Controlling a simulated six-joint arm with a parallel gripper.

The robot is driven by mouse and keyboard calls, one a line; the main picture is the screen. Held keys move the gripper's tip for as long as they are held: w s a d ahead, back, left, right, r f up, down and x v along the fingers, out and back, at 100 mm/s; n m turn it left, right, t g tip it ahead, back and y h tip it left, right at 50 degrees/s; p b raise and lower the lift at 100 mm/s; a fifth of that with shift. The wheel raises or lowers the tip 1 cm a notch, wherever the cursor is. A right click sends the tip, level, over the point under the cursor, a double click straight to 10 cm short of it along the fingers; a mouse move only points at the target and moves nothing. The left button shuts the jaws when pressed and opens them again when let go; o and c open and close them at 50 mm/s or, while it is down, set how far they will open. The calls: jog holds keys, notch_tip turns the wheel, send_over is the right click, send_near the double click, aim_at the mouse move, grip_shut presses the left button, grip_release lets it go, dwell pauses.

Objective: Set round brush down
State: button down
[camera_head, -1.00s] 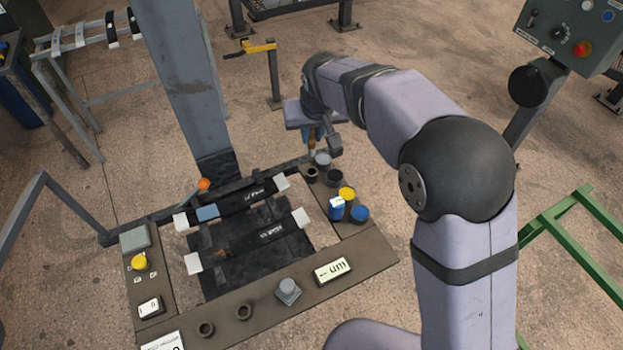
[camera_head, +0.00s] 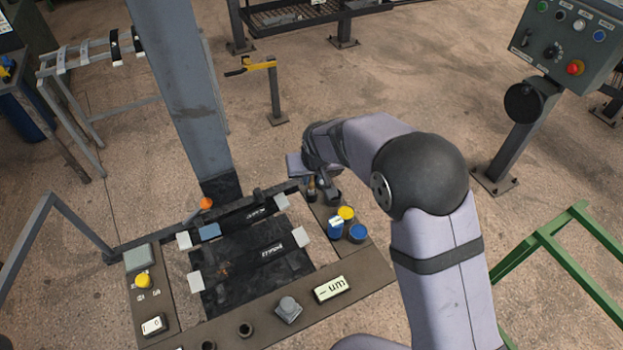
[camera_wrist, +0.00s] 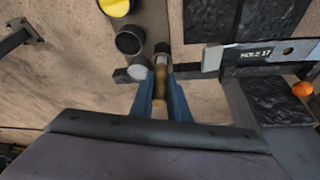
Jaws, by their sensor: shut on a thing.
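The round brush (camera_wrist: 160,73) shows in the wrist view as a wooden handle between the two blue fingers of my gripper (camera_wrist: 163,92). My gripper is shut on it. The brush's far end is dark and lies over the frame's edge; I cannot tell whether it sits inside a holder. In the head view my gripper (camera_head: 316,188) is low over the back right corner of the bench, and the brush is mostly hidden there.
A bar marked with lettering (camera_wrist: 262,54) lies to the right in the wrist view. A grey column (camera_head: 180,90) rises left of my arm.

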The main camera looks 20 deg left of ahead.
jog(key=shift+f, duration=0.9)
jog(key=shift+f, duration=0.2)
jog(key=c, duration=1.7)
grip_release()
jog(key=shift+r, duration=0.2)
jog(key=shift+r, duration=0.45)
jog(key=b+v, duration=0.3)
jog(key=v, duration=0.8)
jog(key=shift+s, duration=0.2)
